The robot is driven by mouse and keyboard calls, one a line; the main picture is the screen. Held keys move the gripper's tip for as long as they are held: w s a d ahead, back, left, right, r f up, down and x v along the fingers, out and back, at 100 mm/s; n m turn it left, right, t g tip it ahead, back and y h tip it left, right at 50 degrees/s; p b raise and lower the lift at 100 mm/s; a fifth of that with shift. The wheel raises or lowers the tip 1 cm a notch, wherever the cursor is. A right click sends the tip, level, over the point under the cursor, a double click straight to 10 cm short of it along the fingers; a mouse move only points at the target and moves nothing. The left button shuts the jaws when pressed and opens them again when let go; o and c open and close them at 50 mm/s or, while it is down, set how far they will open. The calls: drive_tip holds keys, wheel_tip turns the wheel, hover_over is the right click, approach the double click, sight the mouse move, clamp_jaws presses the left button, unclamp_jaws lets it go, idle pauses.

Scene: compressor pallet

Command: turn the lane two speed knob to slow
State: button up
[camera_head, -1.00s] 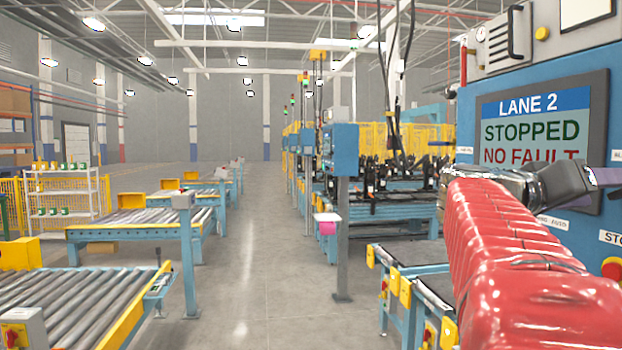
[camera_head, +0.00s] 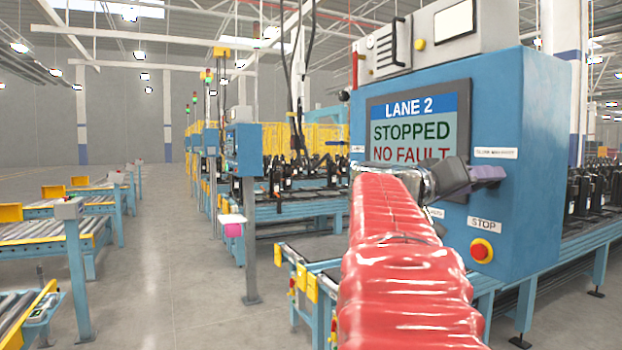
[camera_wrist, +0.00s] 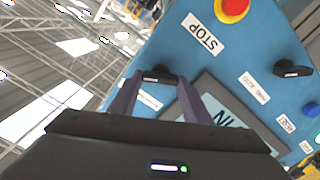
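The blue control panel (camera_head: 510,240) with a screen (camera_head: 412,125) reading LANE 2 STOPPED NO FAULT stands at the right in the head view. My gripper (camera_head: 500,172) is in front of it, right of the screen; it also shows in the wrist view (camera_wrist: 160,76). Its two purple fingers are apart. A black knob (camera_wrist: 160,74) appears between the fingertips in the wrist view, with a small label (camera_wrist: 150,101) beside it. Whether the fingers touch it, I cannot tell. A second black knob (camera_wrist: 292,69) sits farther right. Both knobs are hidden in the head view.
A red STOP button (camera_head: 482,250) is below my gripper; it also shows in the wrist view (camera_wrist: 233,8). A blue button (camera_wrist: 312,109) is at the wrist view's right edge. Conveyors (camera_head: 50,232) stand left, with open floor (camera_head: 185,290) between.

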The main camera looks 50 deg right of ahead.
drive_tip(key=c, duration=0.5)
drive_tip(key=shift+c, duration=0.2)
drive_tip(key=shift+n, duration=0.4)
drive_tip(key=n, duration=1)
drive_tip(key=shift+w+d+f+n, duration=0.1)
drive_tip(key=shift+w+f+n, duration=0.05)
drive_tip(key=shift+f+n, duration=0.15)
drive_tip(key=n, duration=0.6)
drive_tip(key=shift+f, duration=0.2)
drive_tip(key=n, duration=0.6)
drive_tip(key=shift+f, duration=0.2)
drive_tip(key=shift+n, duration=0.4)
